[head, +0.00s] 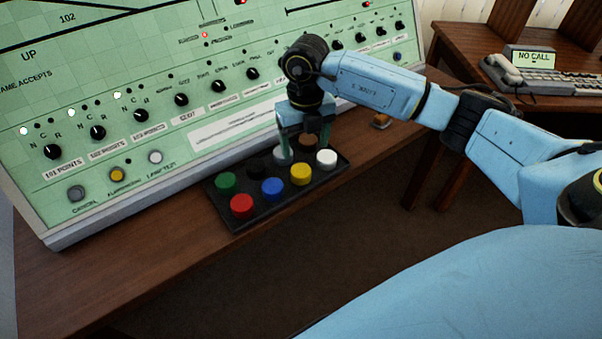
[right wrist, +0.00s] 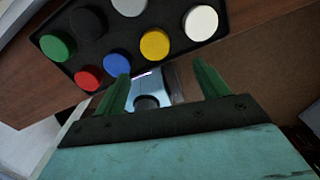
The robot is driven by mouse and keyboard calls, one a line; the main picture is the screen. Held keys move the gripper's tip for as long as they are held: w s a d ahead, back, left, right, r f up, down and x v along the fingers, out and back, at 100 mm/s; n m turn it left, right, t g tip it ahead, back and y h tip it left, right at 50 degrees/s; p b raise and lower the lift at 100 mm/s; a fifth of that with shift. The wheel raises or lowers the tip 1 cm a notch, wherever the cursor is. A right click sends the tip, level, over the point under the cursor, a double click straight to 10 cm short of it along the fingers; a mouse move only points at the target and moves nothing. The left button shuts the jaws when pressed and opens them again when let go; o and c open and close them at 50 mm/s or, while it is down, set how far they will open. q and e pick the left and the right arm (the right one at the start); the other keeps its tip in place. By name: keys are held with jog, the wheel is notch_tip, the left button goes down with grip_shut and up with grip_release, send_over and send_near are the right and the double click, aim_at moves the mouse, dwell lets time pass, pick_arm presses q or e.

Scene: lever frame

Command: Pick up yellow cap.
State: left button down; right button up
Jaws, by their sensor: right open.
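The yellow cap (head: 301,173) is a short round cap in the front row of a black tray (head: 238,222), between the blue cap (head: 272,187) and the white cap (head: 326,158). My right gripper (head: 304,148) points down over the back part of the tray, around the grey cap (head: 283,155) and brown cap (head: 307,143) in the picture. It is open and empty. In the right wrist view, the yellow cap (right wrist: 155,44) shows beyond the green fingers, outside the gap between them. Exact fingertip height is unclear. My left gripper is not in view.
The tray also holds red (head: 241,205), green (head: 226,183) and black (head: 258,168) caps. It sits on a wooden desk (head: 130,260) before a green control panel (head: 200,90) with knobs. A telephone (head: 503,69) is on another desk at right.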

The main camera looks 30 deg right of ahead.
send_over(302, 171)
jog(key=f, duration=0.4)
jog(key=shift+s+d+f, duration=0.1)
jog(key=shift+s+d, duration=0.1)
jog(key=shift+d, duration=0.05)
jog(key=f, duration=0.1)
jog(key=f+b, duration=0.1)
jog(key=f, duration=0.2)
jog(key=shift+w+a+f+b, duration=0.25)
jog(key=shift+a+b, duration=0.05)
jog(key=shift+b, duration=0.05)
jog(key=shift+f, duration=0.5)
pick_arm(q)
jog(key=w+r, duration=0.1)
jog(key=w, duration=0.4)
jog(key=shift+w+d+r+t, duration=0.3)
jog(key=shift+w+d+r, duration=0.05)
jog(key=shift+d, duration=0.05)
pick_arm(e)
jog(key=c, duration=1)
